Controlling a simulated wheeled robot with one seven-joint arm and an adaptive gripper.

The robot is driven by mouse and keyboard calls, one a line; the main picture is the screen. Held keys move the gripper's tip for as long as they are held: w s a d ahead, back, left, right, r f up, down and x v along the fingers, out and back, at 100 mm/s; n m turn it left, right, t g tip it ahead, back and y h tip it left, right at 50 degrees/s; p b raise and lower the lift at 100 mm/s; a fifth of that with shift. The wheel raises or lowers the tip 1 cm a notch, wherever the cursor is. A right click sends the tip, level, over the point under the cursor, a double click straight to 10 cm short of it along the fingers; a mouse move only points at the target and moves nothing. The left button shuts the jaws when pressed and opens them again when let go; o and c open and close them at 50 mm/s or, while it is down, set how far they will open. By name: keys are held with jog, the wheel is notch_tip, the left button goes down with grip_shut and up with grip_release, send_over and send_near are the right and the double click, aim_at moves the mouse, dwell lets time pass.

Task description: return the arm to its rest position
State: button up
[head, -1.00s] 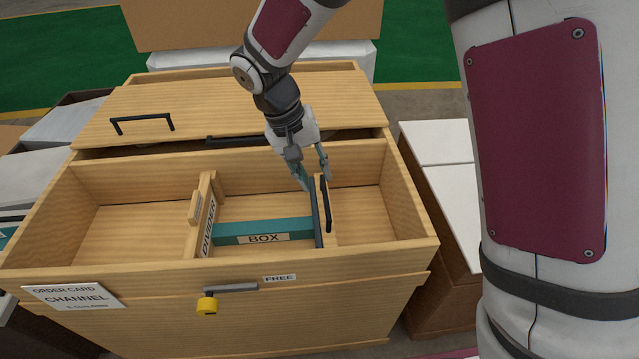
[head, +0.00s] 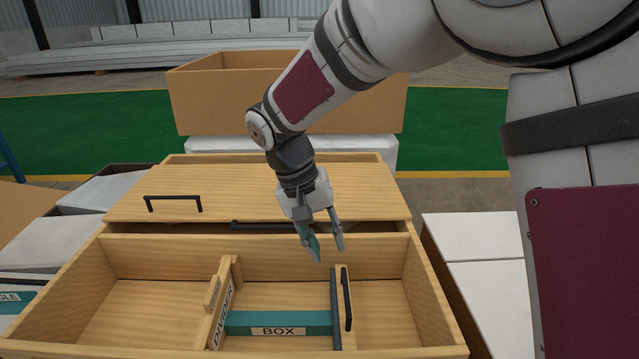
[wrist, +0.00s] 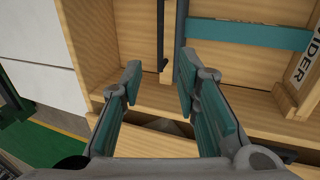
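My gripper (head: 327,246) is above the back of the open wooden drawer, with its fingers pointing down. In the wrist view my gripper (wrist: 160,100) shows its two fingers apart with nothing between them. In the drawer, a teal bar labelled BOX (head: 278,323) spans between the wooden divider (head: 222,305) on the left and a wooden panel with a black handle (head: 343,305) on the right. The fingertips appear clear of the panel. The teal bar also shows at the top of the wrist view (wrist: 250,34).
Behind the drawer is a wooden lid (head: 255,190) with a black handle. A cardboard box (head: 220,100) stands farther back. White-topped units (head: 475,260) are at the right and grey boxes (head: 45,240) at the left. Free space lies above the drawer.

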jog(key=s+d+r+y, duration=0.1)
jog(key=s+d+r, duration=0.9)
jog(key=s+d, duration=0.4)
jog(key=s+d+f+y, duration=0.1)
jog(key=s+d, duration=0.1)
jog(key=s, duration=0.7)
jog(key=s+d+f+y, duration=0.1)
jog(key=s+y, duration=0.1)
jog(key=s, duration=0.7)
notch_tip(320, 180, up, 26)
jog(key=t+p, duration=0.4)
jog(key=p, duration=2)
jog(key=shift+d, duration=0.15)
